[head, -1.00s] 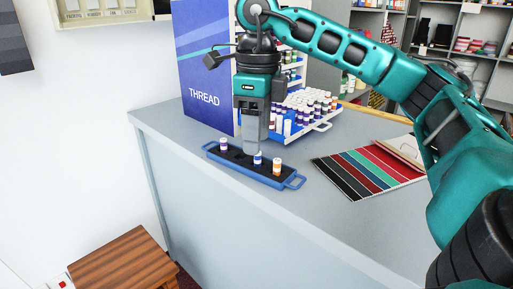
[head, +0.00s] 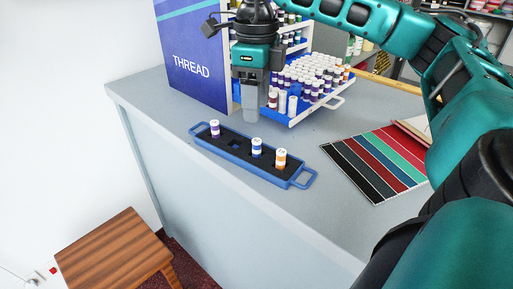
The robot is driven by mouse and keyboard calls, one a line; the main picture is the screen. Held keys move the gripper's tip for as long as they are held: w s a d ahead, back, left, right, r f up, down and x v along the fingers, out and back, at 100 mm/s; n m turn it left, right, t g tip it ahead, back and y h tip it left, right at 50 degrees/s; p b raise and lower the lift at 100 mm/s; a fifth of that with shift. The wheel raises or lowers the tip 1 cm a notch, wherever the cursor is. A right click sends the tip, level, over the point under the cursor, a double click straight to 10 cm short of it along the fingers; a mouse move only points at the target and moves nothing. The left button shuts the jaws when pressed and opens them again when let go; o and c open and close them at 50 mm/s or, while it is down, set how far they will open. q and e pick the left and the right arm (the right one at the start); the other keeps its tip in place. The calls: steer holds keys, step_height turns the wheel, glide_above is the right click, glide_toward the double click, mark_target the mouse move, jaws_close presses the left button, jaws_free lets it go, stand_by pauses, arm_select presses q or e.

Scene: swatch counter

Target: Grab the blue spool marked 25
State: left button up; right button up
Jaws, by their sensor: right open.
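A blue tray (head: 300,181) with a dark insert lies on the counter. It holds three upright spools: a purple one (head: 214,130) at the left, a blue one (head: 257,148) right of the middle, and an orange one (head: 281,159) at the right. An empty socket shows between the purple and blue spools. The white caps carry marks too small to read. My right gripper (head: 250,118) points down, open and empty. In the picture its fingertips are above and slightly left of the blue spool, apart from it. My left gripper is out of view.
Behind the gripper stands a THREAD display (head: 191,66) with a pull-out rack (head: 294,121) full of spools. A striped swatch card (head: 372,165) lies on the right of the grey counter (head: 165,107). A wooden stool (head: 113,250) stands at the lower left.

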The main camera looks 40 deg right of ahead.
mark_target(256, 140)
step_height(256, 140, down, 9)
steer(key=shift+r, duration=0.1)
stand_by(0.4)
jaws_close()
stand_by(0.4)
